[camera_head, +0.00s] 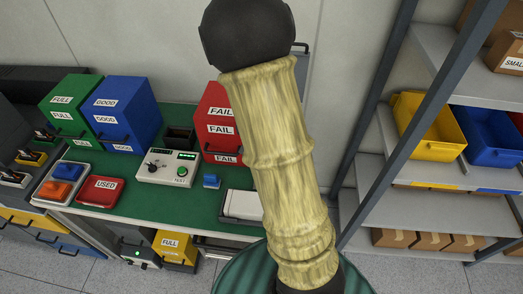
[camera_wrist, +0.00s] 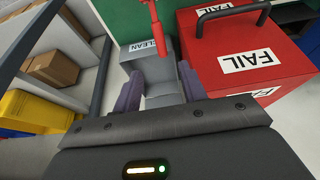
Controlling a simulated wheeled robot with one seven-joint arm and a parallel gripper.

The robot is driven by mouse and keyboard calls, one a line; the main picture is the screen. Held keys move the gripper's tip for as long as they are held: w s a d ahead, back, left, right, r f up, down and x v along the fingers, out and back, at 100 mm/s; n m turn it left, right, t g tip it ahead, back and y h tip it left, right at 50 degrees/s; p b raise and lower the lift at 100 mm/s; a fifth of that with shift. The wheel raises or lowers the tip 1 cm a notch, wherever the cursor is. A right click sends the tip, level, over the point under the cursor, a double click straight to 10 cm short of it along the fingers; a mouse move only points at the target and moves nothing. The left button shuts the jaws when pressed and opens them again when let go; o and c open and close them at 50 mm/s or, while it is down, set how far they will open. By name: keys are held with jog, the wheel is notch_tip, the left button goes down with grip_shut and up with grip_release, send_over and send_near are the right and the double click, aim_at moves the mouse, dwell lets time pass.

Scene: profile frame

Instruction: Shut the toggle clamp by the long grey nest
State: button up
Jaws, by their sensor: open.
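In the wrist view my gripper (camera_wrist: 160,90) is open, its two purple-grey fingers apart with nothing gripped between them. Beyond and between the fingers is a grey block-like body (camera_wrist: 162,85) with a label reading CLEAN (camera_wrist: 150,47); I cannot tell whether it is the long grey nest. A slim red bar with a knob (camera_wrist: 154,12) rises at the top, above the grey body. It may be the clamp's handle, but its joint is not clear. In the head view my arm covers the middle, and neither my gripper nor the clamp can be made out.
A red FAIL bin (camera_wrist: 245,50) with a dark handle stands close right of the fingers. The green bench (camera_head: 115,222) also carries a blue GOOD bin (camera_head: 122,110), a green FULL bin (camera_head: 68,105) and a test box (camera_head: 168,166). Shelving (camera_head: 440,175) with bins stands at the right.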

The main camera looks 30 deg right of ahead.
jog(key=p+x, duration=0.1)
jog(key=x, duration=1.3)
jog(key=shift+f+p, duration=0.3)
jog(key=shift+c, duration=0.2)
grip_shut()
